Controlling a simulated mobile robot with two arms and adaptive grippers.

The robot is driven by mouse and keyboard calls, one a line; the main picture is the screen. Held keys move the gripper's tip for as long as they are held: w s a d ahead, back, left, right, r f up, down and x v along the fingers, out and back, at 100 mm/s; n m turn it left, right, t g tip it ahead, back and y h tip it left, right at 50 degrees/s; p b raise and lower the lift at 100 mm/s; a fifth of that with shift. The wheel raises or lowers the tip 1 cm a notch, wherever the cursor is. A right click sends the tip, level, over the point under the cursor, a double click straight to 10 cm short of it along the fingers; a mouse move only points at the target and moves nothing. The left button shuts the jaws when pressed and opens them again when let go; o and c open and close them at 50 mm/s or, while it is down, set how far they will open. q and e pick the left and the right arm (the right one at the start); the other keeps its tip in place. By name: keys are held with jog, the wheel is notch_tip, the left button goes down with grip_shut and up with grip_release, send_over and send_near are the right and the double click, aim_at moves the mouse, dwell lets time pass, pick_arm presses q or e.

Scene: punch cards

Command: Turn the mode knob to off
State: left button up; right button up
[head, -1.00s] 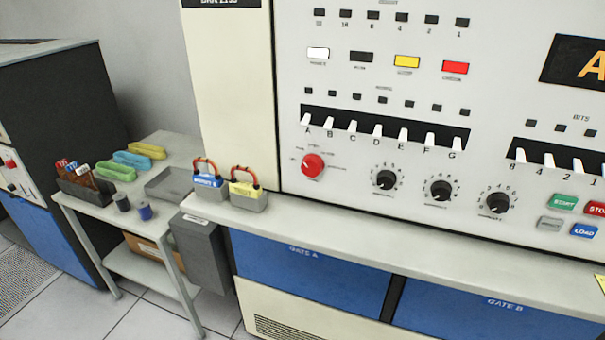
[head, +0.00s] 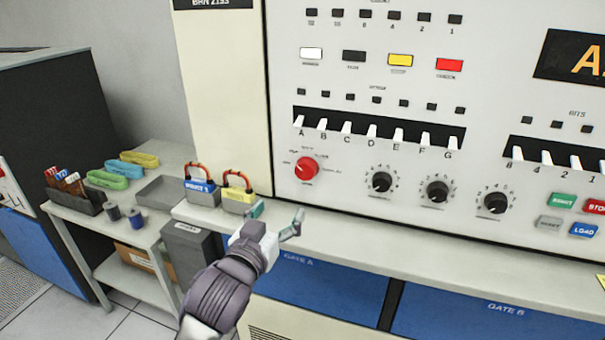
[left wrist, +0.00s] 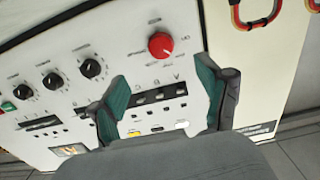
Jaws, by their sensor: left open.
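The red mode knob (head: 306,168) is on the white console panel, below the left end of the row of lettered switches. Small labels around it are too blurred to read. It also shows in the left wrist view (left wrist: 160,45), beyond the fingertips and between them. My left gripper (head: 277,220) is open and empty, in front of the console shelf, below and a little left of the knob. In the left wrist view its two green-padded fingers (left wrist: 165,105) are spread apart. Nothing touches the knob. My right gripper is not in view.
Black knobs (head: 382,182) sit right of the red knob. A narrow shelf (head: 420,257) runs below the panel. A side table (head: 70,212) holds trays and spools.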

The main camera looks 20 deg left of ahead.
aim_at(304, 171)
pick_arm(q)
jog(key=w+p, duration=0.1)
jog(key=w, duration=0.3)
jog(key=w+p, duration=0.1)
jog(key=w, duration=0.4)
jog(key=w+r, duration=0.1)
jog(key=w, duration=0.4)
jog(key=shift+d+p, duration=0.3)
jog(key=shift+p, duration=0.1)
jog(key=c, duration=1.1)
jog(key=shift+c, duration=0.2)
